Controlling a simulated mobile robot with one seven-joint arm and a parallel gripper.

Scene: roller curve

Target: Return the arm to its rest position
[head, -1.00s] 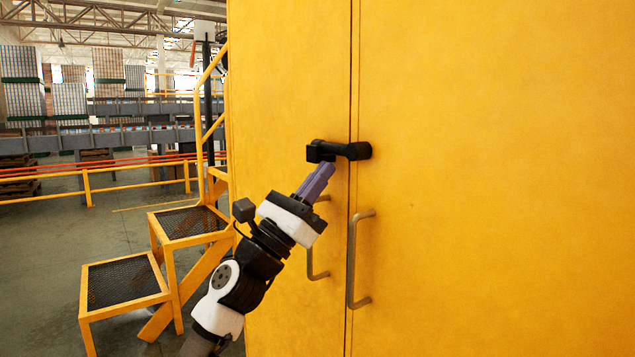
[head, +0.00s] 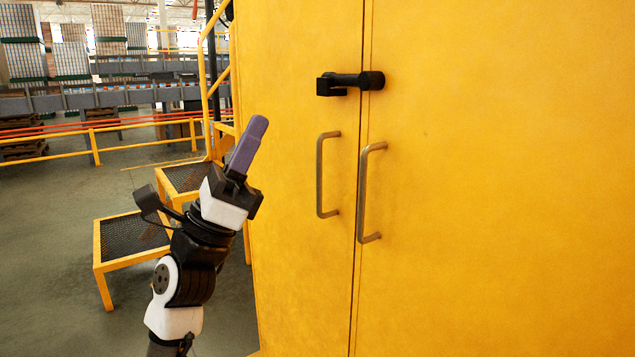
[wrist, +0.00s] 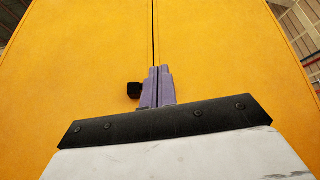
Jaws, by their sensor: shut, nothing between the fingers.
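My gripper (head: 249,143) has purple fingers pressed together with nothing between them. It points up and stands apart from the yellow cabinet, left of its doors in the head view. The cabinet (head: 480,200) has two shut doors. A black latch handle (head: 350,83) lies horizontally across the seam near the top. Two metal pull handles, the left one (head: 321,175) and the right one (head: 366,190), flank the seam below. In the wrist view the closed fingers (wrist: 157,88) show against the doors, with the dark latch (wrist: 134,90) just left of them, partly hidden.
Yellow steps with dark mesh treads (head: 130,238) stand behind my arm on the left. A yellow railing (head: 95,148) runs farther back, with conveyors and stacked racks beyond. Grey floor (head: 50,250) is open at the left.

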